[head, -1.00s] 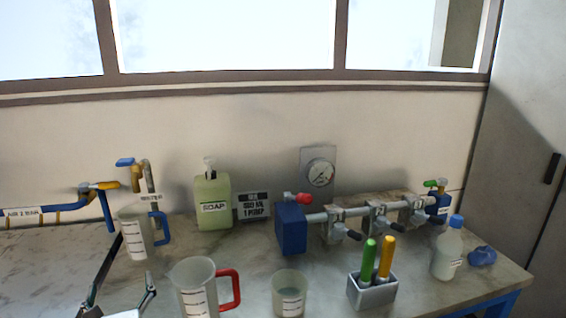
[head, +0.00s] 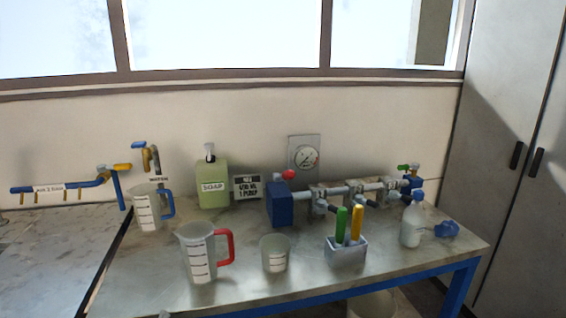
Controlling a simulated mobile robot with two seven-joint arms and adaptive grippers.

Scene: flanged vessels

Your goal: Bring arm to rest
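Neither of my grippers shows clearly in the head view, and no arm lies over the bench (head: 330,278). A tiny pale bit at the bottom edge, left of the middle, is too small to identify. A clear measuring jug with a red handle (head: 199,255) stands upright near the front of the bench. A jug with a blue handle (head: 147,208) stands farther back on the left, below a tap. A clear beaker (head: 275,254) stands right of the red-handled jug.
A green soap bottle (head: 212,184) and a sign (head: 247,187) stand at the wall. A pipe assembly with a blue block (head: 285,204) runs along the back right. A holder (head: 346,252) with green and yellow handles, a white bottle (head: 412,224) and a blue item (head: 446,230) stand at right.

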